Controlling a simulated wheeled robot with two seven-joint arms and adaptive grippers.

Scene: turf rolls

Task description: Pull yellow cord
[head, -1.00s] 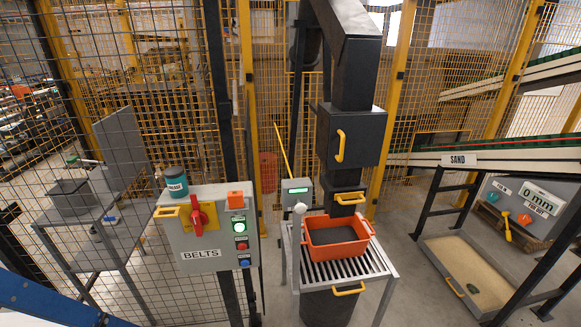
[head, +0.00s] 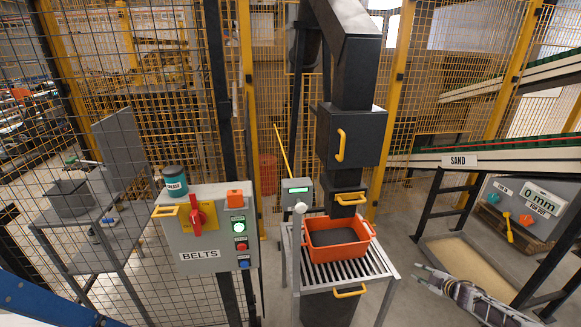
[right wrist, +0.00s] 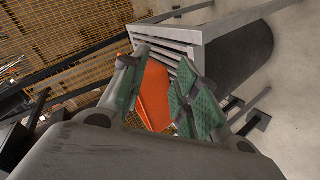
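A thin yellow line (head: 282,148), perhaps a cord or a rod, slants behind the grey display box in the head view. A short yellow piece (head: 508,229) hangs at the right, beside the panel with the teal and orange knobs; I cannot tell which of them is the cord. My right gripper (head: 420,274) is at the lower right, left of the hanging yellow piece and apart from it. In the right wrist view its green-padded fingers (right wrist: 160,98) are spread, with nothing held between them. My left gripper is out of view.
An orange tray (head: 337,250) sits on a slatted grey stand (head: 388,276). The BELTS control box (head: 196,243) stands left of it. A sand conveyor (head: 490,161) and its black frame (head: 433,212) are at the right, above a sand tray (head: 470,258). Yellow mesh fencing (head: 170,100) lies behind.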

